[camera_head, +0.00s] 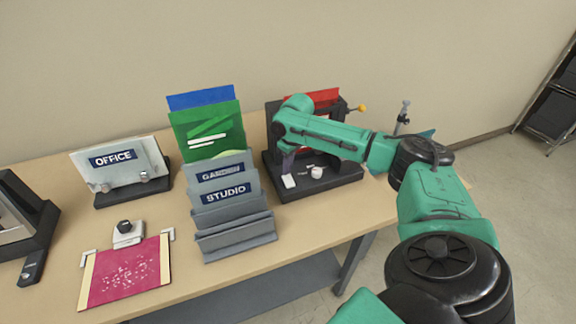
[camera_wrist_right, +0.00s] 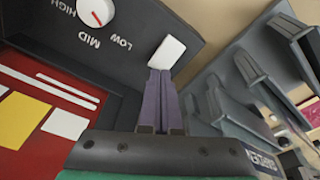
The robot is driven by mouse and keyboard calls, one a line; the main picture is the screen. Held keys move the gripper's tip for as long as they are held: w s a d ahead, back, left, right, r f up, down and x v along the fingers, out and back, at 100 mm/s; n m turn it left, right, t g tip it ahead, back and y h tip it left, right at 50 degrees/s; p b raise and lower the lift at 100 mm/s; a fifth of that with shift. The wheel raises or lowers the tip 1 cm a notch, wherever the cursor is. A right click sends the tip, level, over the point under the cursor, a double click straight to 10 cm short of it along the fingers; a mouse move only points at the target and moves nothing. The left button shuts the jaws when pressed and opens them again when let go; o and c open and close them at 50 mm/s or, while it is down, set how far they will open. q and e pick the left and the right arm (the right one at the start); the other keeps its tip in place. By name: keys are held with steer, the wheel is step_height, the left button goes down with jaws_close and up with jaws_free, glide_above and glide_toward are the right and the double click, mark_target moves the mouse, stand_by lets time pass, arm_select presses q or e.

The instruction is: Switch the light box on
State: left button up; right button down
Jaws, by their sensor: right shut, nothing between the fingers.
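The dark box (camera_head: 340,181), which I take for the light box, stands at the right end of the table with a red sheet upright on it. Its sloped front carries a white switch (camera_head: 289,181) and a white dial (camera_head: 316,172). In the right wrist view the white switch (camera_wrist_right: 167,52) lies right at the tips of my right gripper (camera_wrist_right: 161,72). Its fingers are shut and empty; I cannot tell whether they touch the switch. The dial (camera_wrist_right: 95,11), marked LOW, MID and HIGH, is at upper left. No glow shows on the box. My left gripper is not in view.
A grey stepped rack (camera_head: 236,240) with GARDEN and STUDIO plates and coloured sheets stands close left of the box. An OFFICE sign (camera_head: 112,158) on a black base, a pink sheet (camera_head: 125,275) and a dark machine (camera_head: 25,225) lie farther left. A yellow-tipped lever (camera_head: 361,108) sticks out at the box's right.

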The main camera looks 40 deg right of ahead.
mark_target(288, 177)
steer(key=shift+f, duration=0.95)
stand_by(0.9)
step_height(288, 177, up, 7)
steer(key=p, duration=0.8)
steer(key=shift+r, duration=0.15)
steer(key=shift+f, duration=0.2)
